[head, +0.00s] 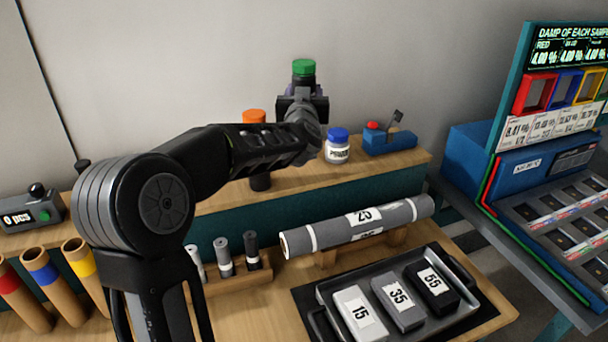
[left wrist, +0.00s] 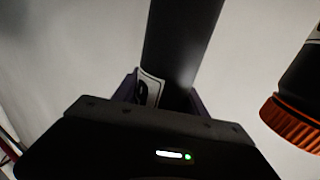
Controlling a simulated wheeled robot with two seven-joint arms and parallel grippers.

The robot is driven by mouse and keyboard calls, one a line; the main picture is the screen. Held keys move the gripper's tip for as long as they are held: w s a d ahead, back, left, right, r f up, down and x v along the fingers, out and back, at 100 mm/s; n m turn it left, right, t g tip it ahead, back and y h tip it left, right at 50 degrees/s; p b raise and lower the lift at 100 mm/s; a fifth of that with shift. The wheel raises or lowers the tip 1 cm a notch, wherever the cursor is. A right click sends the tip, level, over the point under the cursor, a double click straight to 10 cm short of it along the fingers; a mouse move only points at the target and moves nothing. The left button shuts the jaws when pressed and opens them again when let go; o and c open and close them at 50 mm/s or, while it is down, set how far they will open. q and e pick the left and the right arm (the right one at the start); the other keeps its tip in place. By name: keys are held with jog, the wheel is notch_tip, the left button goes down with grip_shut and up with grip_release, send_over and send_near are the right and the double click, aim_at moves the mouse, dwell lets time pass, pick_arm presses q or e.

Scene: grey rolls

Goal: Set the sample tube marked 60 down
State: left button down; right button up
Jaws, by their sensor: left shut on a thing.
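My left gripper (head: 303,92) is raised above the back shelf and shut on a dark tube with a green cap (head: 303,67). The cap stands up above the fingers, and my gripper and arm hide the tube's body in the head view. In the left wrist view the dark tube (left wrist: 183,45) runs between the purple fingers (left wrist: 165,92), with part of a white label showing. The number on it is too cut off to read. I cannot tell whether the tube's lower end touches the shelf. My right gripper is not in view.
On the shelf (head: 400,160) stand an orange-capped dark container (head: 254,116), a blue-lidded white jar (head: 338,148) and a blue device (head: 388,140). In front are a grey roll (head: 360,226), a small rack (head: 238,284) and a tray (head: 330,305) with blocks 15, 35, 55.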

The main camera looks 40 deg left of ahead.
pick_arm(q)
notch_tip(320, 180, down, 6)
jog(key=shift+f, duration=0.15)
dwell(0.3)
notch_tip(320, 180, down, 4)
jog(key=shift+r, duration=0.15)
dwell(0.3)
